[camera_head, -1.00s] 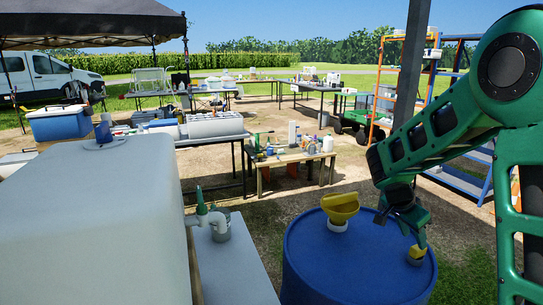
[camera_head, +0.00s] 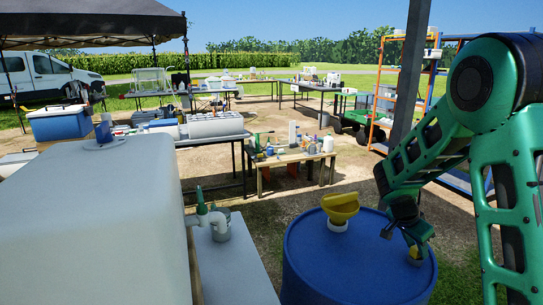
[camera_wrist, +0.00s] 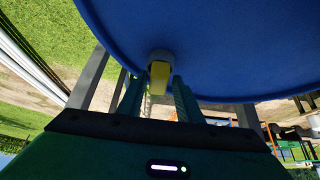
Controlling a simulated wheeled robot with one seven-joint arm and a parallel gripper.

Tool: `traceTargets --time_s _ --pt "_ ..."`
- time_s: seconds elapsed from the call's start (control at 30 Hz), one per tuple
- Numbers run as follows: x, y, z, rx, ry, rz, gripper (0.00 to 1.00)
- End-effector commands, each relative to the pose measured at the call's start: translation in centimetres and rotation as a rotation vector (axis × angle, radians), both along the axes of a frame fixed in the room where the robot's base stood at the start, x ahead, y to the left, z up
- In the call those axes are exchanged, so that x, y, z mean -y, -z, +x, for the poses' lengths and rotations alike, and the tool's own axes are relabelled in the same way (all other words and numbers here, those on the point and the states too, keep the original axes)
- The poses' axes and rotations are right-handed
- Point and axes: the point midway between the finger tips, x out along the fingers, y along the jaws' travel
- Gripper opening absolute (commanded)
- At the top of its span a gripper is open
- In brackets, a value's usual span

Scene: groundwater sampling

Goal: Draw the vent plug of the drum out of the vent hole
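The blue drum (camera_head: 352,265) stands at the lower right in the head view, and its rim and top also show in the wrist view (camera_wrist: 215,45). The yellow vent plug (camera_head: 415,254) is near the right edge of the drum top, partly hidden by my gripper (camera_head: 419,245). My gripper's two fingers (camera_wrist: 160,84) lie on either side of the plug, apart, with narrow gaps seeming to show at both sides. Whether the fingertips touch the plug is unclear.
A large white tank (camera_head: 95,215) with a tap (camera_head: 208,214) fills the left. A post (camera_head: 408,80) and an orange-and-blue rack (camera_head: 440,95) stand behind my arm.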

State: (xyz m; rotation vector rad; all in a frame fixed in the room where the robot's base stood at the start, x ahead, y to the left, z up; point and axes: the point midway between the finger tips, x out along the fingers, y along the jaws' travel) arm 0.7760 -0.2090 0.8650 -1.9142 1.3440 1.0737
Motion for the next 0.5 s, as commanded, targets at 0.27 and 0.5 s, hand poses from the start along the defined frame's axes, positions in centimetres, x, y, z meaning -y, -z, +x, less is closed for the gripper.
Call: traceTargets --time_s 0.27,0.5 --pt "-0.01 -0.04 0.01 0.000 0.000 0.000 0.03" --pt "-0.01 -0.60 0.04 0.002 0.000 0.000 0.03"
